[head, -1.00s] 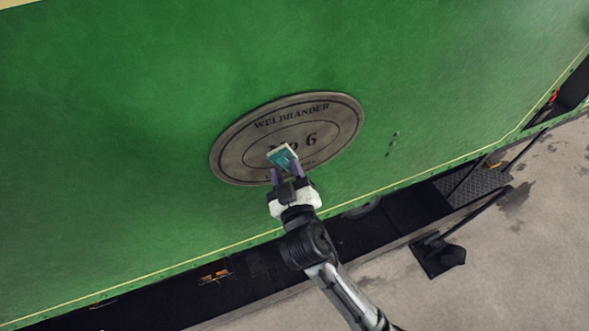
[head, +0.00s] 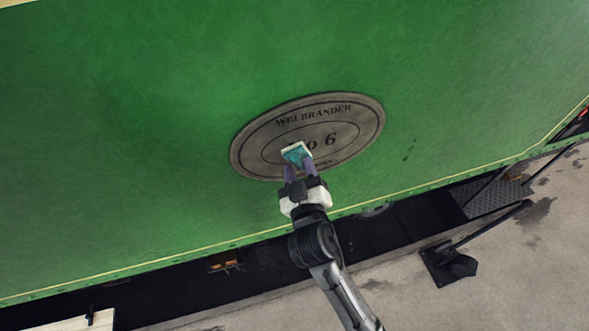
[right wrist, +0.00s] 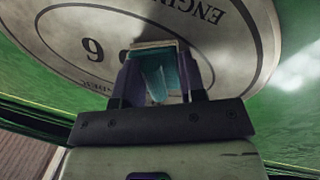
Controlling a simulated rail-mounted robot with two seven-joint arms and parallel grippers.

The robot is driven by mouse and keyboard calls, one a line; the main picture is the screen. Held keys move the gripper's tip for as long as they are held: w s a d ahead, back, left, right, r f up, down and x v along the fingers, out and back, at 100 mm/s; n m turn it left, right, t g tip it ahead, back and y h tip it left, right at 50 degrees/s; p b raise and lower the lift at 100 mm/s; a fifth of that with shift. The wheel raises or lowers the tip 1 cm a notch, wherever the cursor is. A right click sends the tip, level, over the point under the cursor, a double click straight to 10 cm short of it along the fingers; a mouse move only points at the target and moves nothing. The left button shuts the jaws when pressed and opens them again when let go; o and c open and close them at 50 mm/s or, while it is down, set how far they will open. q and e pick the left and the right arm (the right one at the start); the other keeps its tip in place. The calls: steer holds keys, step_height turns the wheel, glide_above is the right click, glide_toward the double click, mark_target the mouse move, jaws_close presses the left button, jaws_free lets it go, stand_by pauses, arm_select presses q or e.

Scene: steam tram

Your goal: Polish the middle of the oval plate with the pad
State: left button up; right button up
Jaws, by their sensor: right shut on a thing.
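The oval plate (head: 352,122) is grey with dark lettering and sits on the green tram side; it reads "WELBRANDER" and a "6". It also fills the upper part of the right wrist view (right wrist: 72,38). My right gripper (head: 300,168) is shut on the pad (head: 297,153), a teal block with a pale face. The pad is in front of the plate's lower middle, left of the "6", and covers part of the lettering. In the right wrist view the pad (right wrist: 160,72) sits between the fingers, its pale edge towards the plate. I cannot tell whether it touches. My left gripper is out of view.
The green tram panel (head: 150,120) is broad and clear around the plate. Below it are a dark underframe (head: 260,265), a step (head: 490,195) and a black bracket (head: 447,264) at right. A pale object (head: 85,321) shows at bottom left.

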steer(key=shift+w+d+p, duration=0.15)
steer(key=shift+w+d, duration=0.05)
steer(key=shift+d, duration=0.4)
steer(key=shift+w+d+p, duration=0.15)
steer(key=shift+w+d, duration=0.05)
steer(key=shift+d, duration=0.35)
